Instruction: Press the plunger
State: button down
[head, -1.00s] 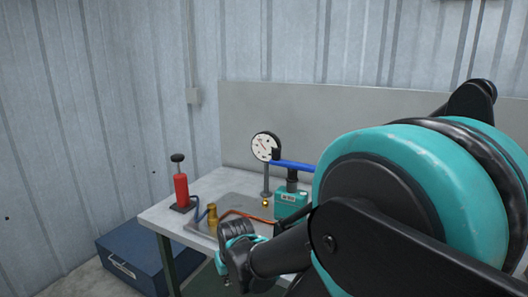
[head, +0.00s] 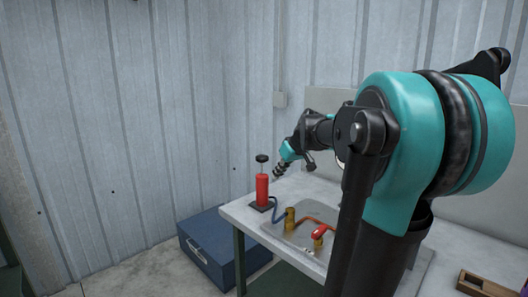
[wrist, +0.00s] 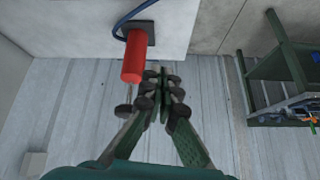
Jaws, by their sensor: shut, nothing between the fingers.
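The plunger is a black knob (head: 262,158) on a thin rod above a red upright cylinder (head: 262,188). The cylinder stands on a dark base near the left corner of the table. In the wrist view the red cylinder (wrist: 132,62) is beyond and left of my closed fingers (wrist: 160,75). The knob (wrist: 122,112) shows left of the fingers. My gripper is shut with nothing in it.
The table (head: 240,214) holds brass fittings (head: 290,220), a red-topped valve (head: 320,232) and a blue hose (head: 276,208) beside the cylinder. A blue toolbox (head: 212,243) is on the floor to the left. A corrugated wall stands behind.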

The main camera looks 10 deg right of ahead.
jog(key=w+d+r+n, duration=0.1)
jog(key=w+r, duration=0.3)
jog(key=r, duration=0.3)
jog(key=w+r+n+t+y, duration=0.1)
jog(key=w+r, duration=0.4)
jog(key=r, duration=0.2)
jog(key=shift+d+r, duration=0.4)
jog(key=shift+w, duration=0.1)
send_over(265, 157)
notch_tip(265, 157, down, 7)
jog(key=shift+r, duration=0.1)
notch_tip(265, 157, down, 3)
jog(key=shift+f, duration=0.65)
jog(key=shift+f, duration=2.85)
